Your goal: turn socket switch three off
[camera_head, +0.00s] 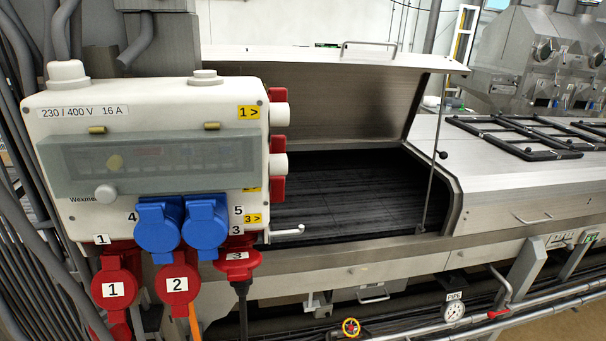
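A white power box (150,155) fills the left of the view, marked 230/400 V 16 A. A yellow label "3 >" (252,219) sits at its lower right edge and points right. Beside that label a thin white lever-like part (287,231) sticks out to the right; I cannot tell its exact switch position. Above it, two red-and-white side fittings (279,108) (278,164) stick out from the same side. A red plug marked 3 (237,257) hangs below, with a dark cable. My gripper is not in view.
Blue socket covers (206,222) and red plugs 1 (113,289) and 2 (177,284) crowd the box's underside. Grey cables run at far left. Right of the box, a metal machine has a raised hood (320,95) and a thin rod (431,180). A gauge (453,312) sits low.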

